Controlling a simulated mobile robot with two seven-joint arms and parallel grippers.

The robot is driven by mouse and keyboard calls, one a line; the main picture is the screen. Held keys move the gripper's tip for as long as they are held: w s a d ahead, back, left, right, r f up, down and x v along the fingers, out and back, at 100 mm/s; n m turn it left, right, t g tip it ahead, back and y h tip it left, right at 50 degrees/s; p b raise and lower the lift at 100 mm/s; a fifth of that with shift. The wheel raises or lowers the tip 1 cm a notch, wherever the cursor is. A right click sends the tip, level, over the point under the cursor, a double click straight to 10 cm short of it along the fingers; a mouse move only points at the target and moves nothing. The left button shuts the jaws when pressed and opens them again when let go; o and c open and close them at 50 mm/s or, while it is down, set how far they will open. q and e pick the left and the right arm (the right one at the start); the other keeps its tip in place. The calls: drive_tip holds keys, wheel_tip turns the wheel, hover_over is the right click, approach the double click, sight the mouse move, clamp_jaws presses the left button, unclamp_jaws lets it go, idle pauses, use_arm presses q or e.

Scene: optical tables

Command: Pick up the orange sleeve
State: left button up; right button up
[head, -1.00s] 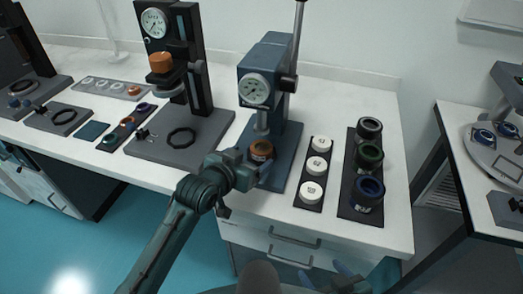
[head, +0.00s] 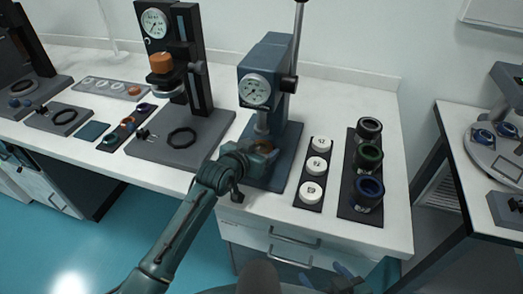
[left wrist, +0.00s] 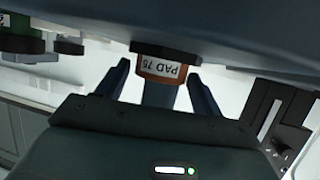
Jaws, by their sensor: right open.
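An orange sleeve-like piece (head: 264,147) sits under the ram of the blue press (head: 268,80), mostly hidden by my left gripper. In the left wrist view, an orange band with a white upside-down "PAD 75" label (left wrist: 166,69) shows below a dark collar. My left gripper (head: 266,154) is open, with one finger on each side of this piece; gaps show between fingers and band. Another orange piece (head: 161,62) is held up on the black gauge stand (head: 200,60). My right gripper (head: 345,277) is open and empty, low at the bottom edge.
A strip with white round pieces (head: 319,163) and a dark tray with black, green and blue rings (head: 368,185) stand right of the press. Left are a strip of small rings (head: 130,127) and a grey tray (head: 110,87). The bench front edge is close.

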use_arm(q)
drive_tip(key=c, duration=0.9)
drive_tip(key=shift+r, duration=0.1)
